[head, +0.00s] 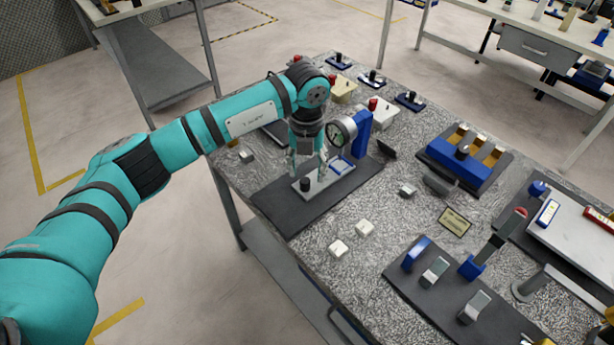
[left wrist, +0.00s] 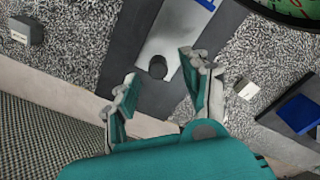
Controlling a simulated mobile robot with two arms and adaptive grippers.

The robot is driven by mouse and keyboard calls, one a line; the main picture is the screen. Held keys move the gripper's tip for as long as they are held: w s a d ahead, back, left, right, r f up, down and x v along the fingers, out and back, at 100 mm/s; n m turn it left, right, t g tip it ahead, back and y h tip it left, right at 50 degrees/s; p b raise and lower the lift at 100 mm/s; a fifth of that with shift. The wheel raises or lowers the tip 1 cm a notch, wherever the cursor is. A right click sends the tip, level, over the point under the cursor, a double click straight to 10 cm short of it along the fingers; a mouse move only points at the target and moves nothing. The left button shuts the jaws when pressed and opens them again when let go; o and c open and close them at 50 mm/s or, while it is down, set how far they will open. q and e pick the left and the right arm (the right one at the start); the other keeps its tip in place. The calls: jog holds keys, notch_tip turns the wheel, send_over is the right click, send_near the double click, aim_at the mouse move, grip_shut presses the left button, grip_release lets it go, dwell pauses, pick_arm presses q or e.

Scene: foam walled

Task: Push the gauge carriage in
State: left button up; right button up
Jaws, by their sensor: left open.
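The gauge carriage (head: 318,184) is a light grey plate with a black knob (head: 305,185) at its near end, lying on a dark base (head: 275,200). At its far end stand a blue post (head: 363,132) and a round dial gauge (head: 341,132). In the left wrist view the plate (left wrist: 176,33) and its knob (left wrist: 158,67) show between the fingers. My left gripper (head: 308,168) points down over the plate, open, with one finger to each side of the knob. It also shows in the left wrist view (left wrist: 159,72). I cannot tell the fingers' exact height. My right gripper is not in view.
Small pale blocks (head: 338,248) lie on the speckled table right of the base. A blue fixture (head: 460,163) and a dark board with clamps (head: 437,270) stand farther right. Boxes with red knobs (head: 381,111) are behind the gauge. The table's left edge is close.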

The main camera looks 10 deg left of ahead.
pick_arm(q)
notch_tip(320, 180, up, 8)
jog(key=shift+d, duration=0.15)
dwell(0.5)
